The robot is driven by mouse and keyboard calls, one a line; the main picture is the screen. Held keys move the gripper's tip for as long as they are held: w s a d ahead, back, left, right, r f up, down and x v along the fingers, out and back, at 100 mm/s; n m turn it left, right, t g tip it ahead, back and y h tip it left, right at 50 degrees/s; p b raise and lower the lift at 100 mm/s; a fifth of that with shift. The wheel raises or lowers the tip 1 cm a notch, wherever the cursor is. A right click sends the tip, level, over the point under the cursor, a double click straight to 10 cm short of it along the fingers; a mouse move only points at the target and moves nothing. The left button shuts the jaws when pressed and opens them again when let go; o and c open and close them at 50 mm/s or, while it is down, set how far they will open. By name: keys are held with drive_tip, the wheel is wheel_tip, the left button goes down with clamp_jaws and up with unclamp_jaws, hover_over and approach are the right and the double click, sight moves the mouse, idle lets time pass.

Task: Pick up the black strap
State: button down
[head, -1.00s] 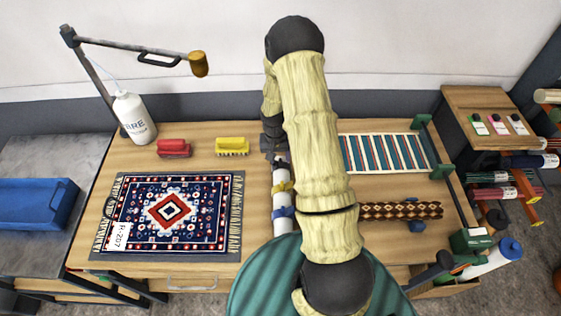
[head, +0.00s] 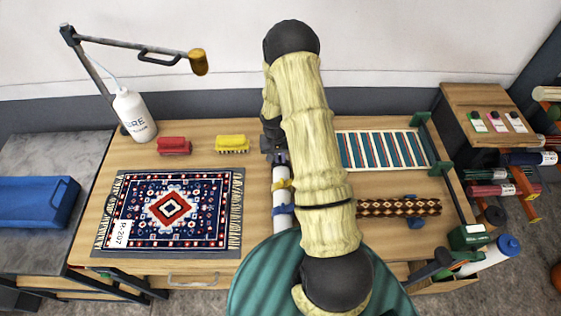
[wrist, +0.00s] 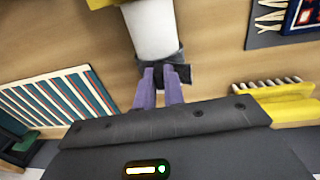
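The black strap (wrist: 181,74) is a dark band with a small block, around the end of a white roll (wrist: 150,30) in the wrist view. In the head view the white roll (head: 280,176) lies on the worktable, with a yellow strap (head: 282,184) and a blue strap (head: 281,209) farther down it. My gripper (wrist: 160,70) has its two purple fingers close together at the black strap, with dark strap material in the narrow gap. In the head view my gripper (head: 276,156) is at the roll's far end, partly hidden by my arm.
A yellow brush (head: 232,144) and a red brush (head: 174,145) lie left of the roll. A patterned rug (head: 205,180) lies at the left of the table. A striped rug (head: 385,150) and a brown patterned roll (head: 400,207) lie to the right.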

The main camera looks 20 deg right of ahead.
drive_tip(key=shift+r, duration=0.1)
wheel_tip(320, 180, up, 10)
drive_tip(key=b, duration=0.3)
idle(0.5)
idle(0.5)
